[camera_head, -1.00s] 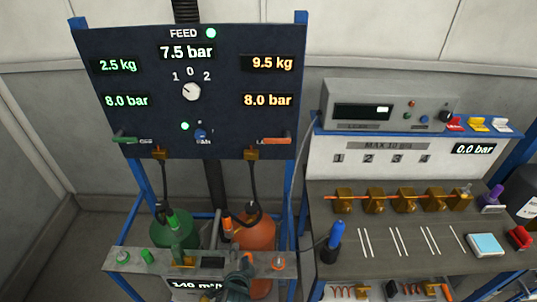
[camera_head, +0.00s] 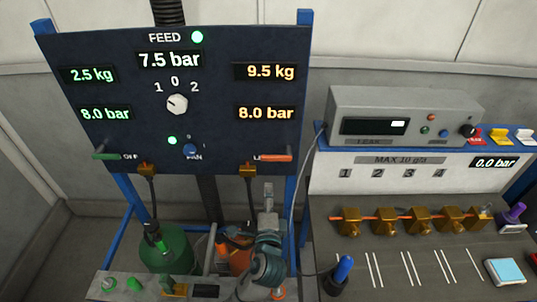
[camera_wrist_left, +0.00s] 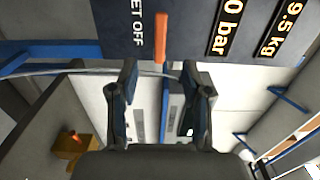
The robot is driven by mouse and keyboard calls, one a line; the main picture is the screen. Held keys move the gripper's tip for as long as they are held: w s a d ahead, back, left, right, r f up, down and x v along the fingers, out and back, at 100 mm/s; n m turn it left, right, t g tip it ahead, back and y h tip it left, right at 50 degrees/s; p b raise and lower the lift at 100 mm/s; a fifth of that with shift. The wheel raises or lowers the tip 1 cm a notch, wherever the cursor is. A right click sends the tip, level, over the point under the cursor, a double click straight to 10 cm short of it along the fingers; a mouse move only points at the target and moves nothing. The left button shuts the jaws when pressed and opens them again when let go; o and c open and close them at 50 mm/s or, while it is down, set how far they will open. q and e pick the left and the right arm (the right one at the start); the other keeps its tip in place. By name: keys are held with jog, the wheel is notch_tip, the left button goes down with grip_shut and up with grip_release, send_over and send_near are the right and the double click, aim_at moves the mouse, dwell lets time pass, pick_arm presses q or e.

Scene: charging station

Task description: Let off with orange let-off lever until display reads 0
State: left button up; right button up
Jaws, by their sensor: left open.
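The orange let-off lever (camera_head: 272,158) lies level at the lower right of the dark panel (camera_head: 225,100). In the left wrist view the lever (camera_wrist_left: 161,38) stands beside the "LET OFF" label. Above it in the head view, the orange pressure display (camera_head: 266,113) reads 8.0 bar and the orange weight display (camera_head: 266,71) reads 9.5 kg. My left gripper (camera_head: 268,190) is below the lever in the head view. In the left wrist view its jaws (camera_wrist_left: 158,78) are open and empty, with the lever ahead, apart from them. My right gripper is not in view.
A green lever (camera_head: 105,156) and a fan switch (camera_head: 191,150) share the panel. A green cylinder (camera_head: 165,248) and an orange cylinder (camera_head: 240,262), partly hidden by my arm, stand below with hoses. A workbench (camera_head: 400,270) with brass fittings is at the right.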

aim_at(270, 160)
pick_arm(q)
jog(key=w, duration=1.5)
jog(key=shift+w+d+f, duration=0.1)
jog(key=shift+w, duration=0.3)
jog(key=shift+d, duration=0.2)
jog(key=shift+c, duration=0.8)
jog(key=shift+a, duration=0.1)
grip_shut()
